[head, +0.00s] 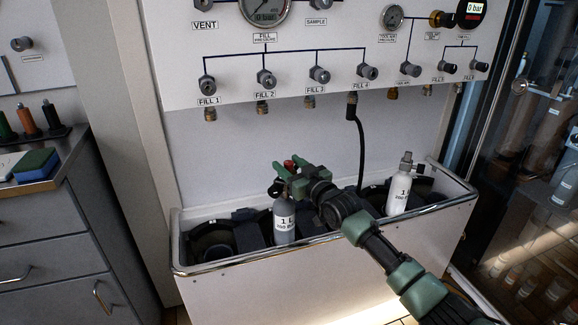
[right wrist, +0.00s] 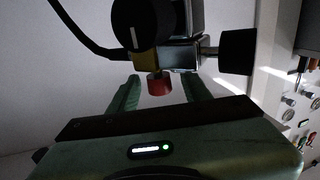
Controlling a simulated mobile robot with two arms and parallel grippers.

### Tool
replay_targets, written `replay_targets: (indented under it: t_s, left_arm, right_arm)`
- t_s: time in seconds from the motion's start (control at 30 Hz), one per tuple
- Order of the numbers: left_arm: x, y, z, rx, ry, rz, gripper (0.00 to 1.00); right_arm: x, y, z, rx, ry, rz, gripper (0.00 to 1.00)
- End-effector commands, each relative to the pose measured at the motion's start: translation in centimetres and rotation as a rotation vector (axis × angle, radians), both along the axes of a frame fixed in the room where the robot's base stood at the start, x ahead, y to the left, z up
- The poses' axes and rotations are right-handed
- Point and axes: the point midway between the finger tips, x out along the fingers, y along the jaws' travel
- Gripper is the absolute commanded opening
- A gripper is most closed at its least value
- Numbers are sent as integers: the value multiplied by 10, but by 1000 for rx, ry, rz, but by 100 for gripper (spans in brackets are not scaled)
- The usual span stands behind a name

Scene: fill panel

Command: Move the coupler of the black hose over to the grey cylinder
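The grey cylinder (head: 284,226) stands upright in the trough below the panel. My right gripper (head: 286,176) is at its top and partly hides its valve. In the right wrist view my two green fingers (right wrist: 160,92) are apart, with a red part (right wrist: 159,84) between their tips and a gap on each side. The red part sits below a brass piece (right wrist: 146,61) beside a metal valve block (right wrist: 182,52). A black hose (right wrist: 79,28) also reaches the brass piece. Whether the coupler is fastened cannot be told.
A white cylinder (head: 398,190) stands at the right of the trough (head: 325,239). The panel (head: 300,82) with gauges and fill valves is above. A drawer cabinet (head: 45,240) is at the left, a glass-fronted cabinet (head: 535,150) at the right. Free space lies between panel and trough.

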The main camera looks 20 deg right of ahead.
Motion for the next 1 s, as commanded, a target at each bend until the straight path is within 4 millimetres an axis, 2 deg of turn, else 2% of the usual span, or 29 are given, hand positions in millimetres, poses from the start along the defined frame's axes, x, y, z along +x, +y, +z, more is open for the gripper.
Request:
replay_targets:
  t_s: [0.37,0.47,0.7,0.83,1.0]
  left_arm:
    - [-1,0,-1,0,2,0,53]
    - [-5,2,-14,5,18,-3,53]
    - [-9,1,-43,4,33,-5,53]
    - [-11,1,-54,4,37,-6,53]
    - [-12,1,-59,3,38,-6,53]
  right_arm:
    - [-4,-1,-4,-2,7,0,50]
    - [-14,-4,-3,-1,7,0,50]
    - [-52,-14,-2,-1,6,1,50]
    - [-67,-18,-1,-2,4,0,50]
    - [-75,-20,-1,-1,2,0,50]
